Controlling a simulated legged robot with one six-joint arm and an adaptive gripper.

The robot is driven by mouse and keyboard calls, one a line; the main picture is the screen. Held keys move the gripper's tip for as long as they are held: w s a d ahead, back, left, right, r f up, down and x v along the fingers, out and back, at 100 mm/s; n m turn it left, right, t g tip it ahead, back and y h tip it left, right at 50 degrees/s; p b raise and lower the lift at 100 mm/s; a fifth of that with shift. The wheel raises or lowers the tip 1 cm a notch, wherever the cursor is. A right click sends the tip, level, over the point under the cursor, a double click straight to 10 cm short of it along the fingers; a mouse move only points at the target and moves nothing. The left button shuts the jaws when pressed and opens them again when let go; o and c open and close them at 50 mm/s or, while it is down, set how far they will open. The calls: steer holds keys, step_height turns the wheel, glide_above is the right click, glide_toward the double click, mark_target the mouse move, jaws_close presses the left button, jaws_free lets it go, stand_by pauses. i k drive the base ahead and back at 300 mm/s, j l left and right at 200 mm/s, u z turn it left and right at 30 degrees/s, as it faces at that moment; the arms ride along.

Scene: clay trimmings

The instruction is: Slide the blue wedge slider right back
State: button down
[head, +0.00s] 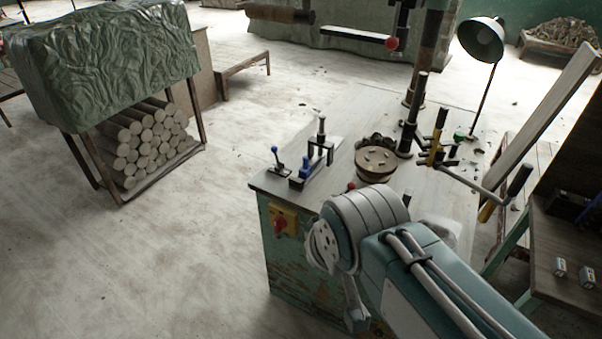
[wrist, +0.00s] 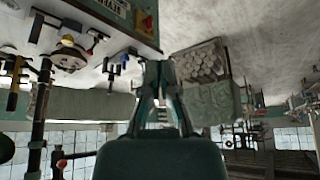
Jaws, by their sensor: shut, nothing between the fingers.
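The blue wedge slider (head: 306,171) is small in the head view, on the bench's left part beside a black fixture with an upright post. It stands toward the near left edge of the bench top. My gripper (wrist: 158,66) shows in the wrist view with its fingers shut and empty. It points past the bench and touches nothing there. In the head view my arm covers the near right part of the bench, and I cannot make out the fingertips.
A blue-knobbed lever (head: 278,158) stands left of the slider. A round clay-covered wheel (head: 376,160) lies to its right, with dark posts and a lamp (head: 480,40) beyond. A red switch on a yellow plate (head: 281,220) is on the bench's side. Open floor (head: 215,170) lies left.

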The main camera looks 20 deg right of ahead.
mark_target(307, 167)
steer(key=i+j+z, duration=0.3)
steer(key=z, duration=0.2)
steer(key=i+j+z, duration=0.5)
steer(key=k, duration=0.05)
